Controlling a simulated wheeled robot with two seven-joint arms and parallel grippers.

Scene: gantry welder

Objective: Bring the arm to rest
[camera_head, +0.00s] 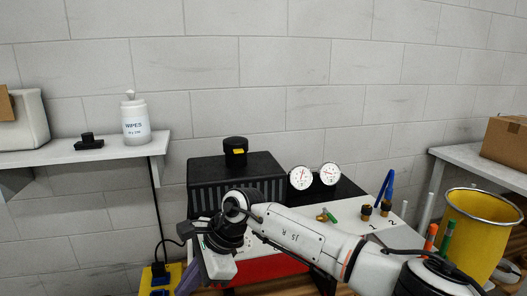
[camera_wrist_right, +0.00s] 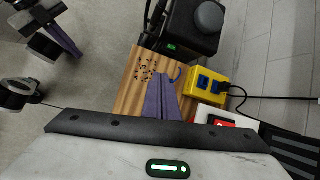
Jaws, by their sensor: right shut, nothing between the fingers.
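My right arm (camera_head: 310,240) reaches in from the right across the front of the welding machine (camera_head: 240,172). Its wrist hangs over the machine's left front corner. My right gripper (camera_wrist_right: 163,98) has purple fingers that are shut with nothing between them. In the wrist view they are above a wooden board (camera_wrist_right: 133,88) with small dark holes. The gripper's purple part also shows at the bottom of the head view (camera_head: 188,279). My left gripper (camera_wrist_right: 66,42) seems to be the purple-fingered one at the top left of the wrist view; its opening is unclear.
A yellow socket box (camera_head: 160,279) with a black cable is close to the right gripper. Two gauges (camera_head: 314,176) and numbered fittings (camera_head: 376,211) stand behind the arm. A yellow bin (camera_head: 480,228) is at right. A shelf (camera_head: 60,156) at left holds a wipes bottle (camera_head: 135,120).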

